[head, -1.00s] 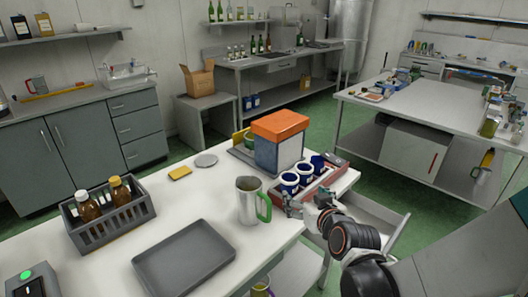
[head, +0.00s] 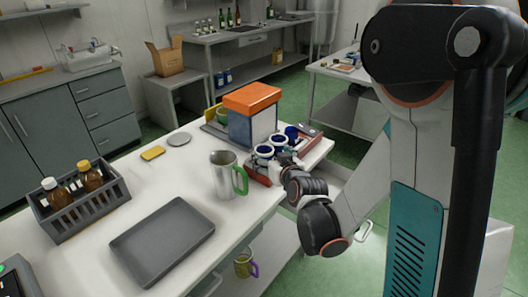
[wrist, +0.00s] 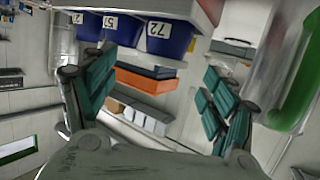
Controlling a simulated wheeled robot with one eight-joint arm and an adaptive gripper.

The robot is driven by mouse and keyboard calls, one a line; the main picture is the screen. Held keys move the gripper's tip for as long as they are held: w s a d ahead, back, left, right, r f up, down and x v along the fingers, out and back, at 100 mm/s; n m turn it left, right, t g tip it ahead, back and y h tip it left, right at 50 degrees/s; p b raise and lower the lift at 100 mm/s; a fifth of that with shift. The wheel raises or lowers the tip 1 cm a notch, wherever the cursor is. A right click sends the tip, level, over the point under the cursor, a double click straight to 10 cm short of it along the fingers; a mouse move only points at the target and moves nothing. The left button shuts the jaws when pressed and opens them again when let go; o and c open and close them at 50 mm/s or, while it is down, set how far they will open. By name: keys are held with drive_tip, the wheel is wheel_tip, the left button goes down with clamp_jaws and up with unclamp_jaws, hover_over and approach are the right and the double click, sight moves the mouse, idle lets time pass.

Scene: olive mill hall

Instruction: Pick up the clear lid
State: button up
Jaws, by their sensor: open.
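No clearly see-through lid can be made out. A flat, round, greyish disc (head: 179,139) lies on the white table behind the steel pitcher; I cannot tell whether it is the clear lid. My gripper (head: 284,162) is at the table's right edge, close to the blue-and-white cups (head: 264,151), and far to the right of the disc. In the wrist view my gripper (wrist: 157,82) has its two fingers wide apart with nothing between them. The numbered cups (wrist: 165,38) and the orange-topped box (wrist: 145,82) show beyond it. The disc cannot be made out there.
The steel pitcher (head: 222,178) with a green handle stands left of my gripper. The orange-topped box (head: 251,112) stands behind the cups. A grey tray (head: 162,240), a crate with brown bottles (head: 84,205) and a yellow block (head: 153,153) are on the table (head: 120,241).

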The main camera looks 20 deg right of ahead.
sight(265, 150)
drive_tip(key=b+x, duration=0.1)
drive_tip(key=x, duration=0.1)
drive_tip(key=b+x, duration=0.1)
drive_tip(key=x, duration=0.2)
drive_tip(key=shift+w+a+r, duration=0.1)
drive_tip(key=shift+a, duration=0.15)
drive_tip(key=c, duration=1)
